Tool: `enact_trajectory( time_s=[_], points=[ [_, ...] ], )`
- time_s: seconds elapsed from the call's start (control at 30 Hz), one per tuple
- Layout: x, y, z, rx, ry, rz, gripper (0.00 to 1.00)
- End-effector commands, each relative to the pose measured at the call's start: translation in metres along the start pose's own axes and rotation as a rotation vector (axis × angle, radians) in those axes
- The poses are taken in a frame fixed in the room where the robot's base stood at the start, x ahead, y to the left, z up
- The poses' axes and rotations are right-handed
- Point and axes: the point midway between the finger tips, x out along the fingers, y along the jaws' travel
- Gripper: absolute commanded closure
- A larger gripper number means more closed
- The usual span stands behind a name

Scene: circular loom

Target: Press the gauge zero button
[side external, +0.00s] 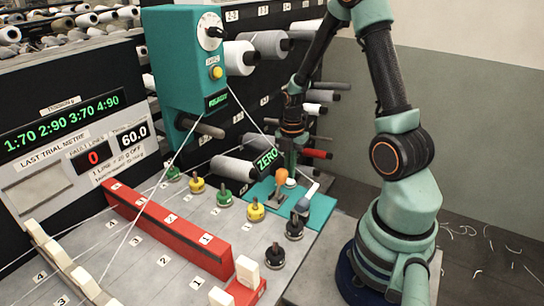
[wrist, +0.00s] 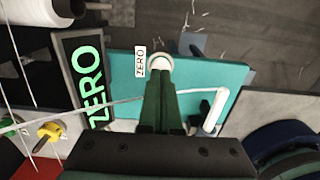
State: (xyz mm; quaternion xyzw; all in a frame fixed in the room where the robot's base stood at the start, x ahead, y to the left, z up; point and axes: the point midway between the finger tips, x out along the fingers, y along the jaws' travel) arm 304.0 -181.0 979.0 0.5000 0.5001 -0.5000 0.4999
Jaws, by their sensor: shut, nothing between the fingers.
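The zero button is a round white cap (wrist: 160,62) on a teal plate (wrist: 215,75), beside a small white ZERO label (wrist: 140,62) in the wrist view. My gripper (wrist: 160,78) is shut and empty, its dark green fingers together. The fingertips overlap the near edge of the button in that view; I cannot tell whether they touch it. In the side external view my gripper (side external: 290,160) points down over the teal plate (side external: 318,212), close to a white cap (side external: 291,183). A dark panel with green ZERO letters (side external: 266,160) stands beside the plate.
A white-ended lever (wrist: 213,110) lies right of the fingers. Yellow (side external: 256,211) and black (side external: 275,256) pegs stand nearby. A thread (wrist: 110,104) crosses the wrist view. Spools (side external: 240,168) project from the dark wall.

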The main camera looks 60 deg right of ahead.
Motion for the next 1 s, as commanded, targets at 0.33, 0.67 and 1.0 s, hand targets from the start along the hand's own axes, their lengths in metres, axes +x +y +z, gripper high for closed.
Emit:
enact_trajectory(
  time_s=[0.33,0.67,1.0],
  points=[
    [0.009,0.000,0.000,0.000,-0.001,0.001,1.00],
    [0.019,-0.001,0.000,0.000,0.002,-0.003,1.00],
    [0.030,-0.001,-0.001,0.000,0.001,-0.002,1.00]
  ],
)
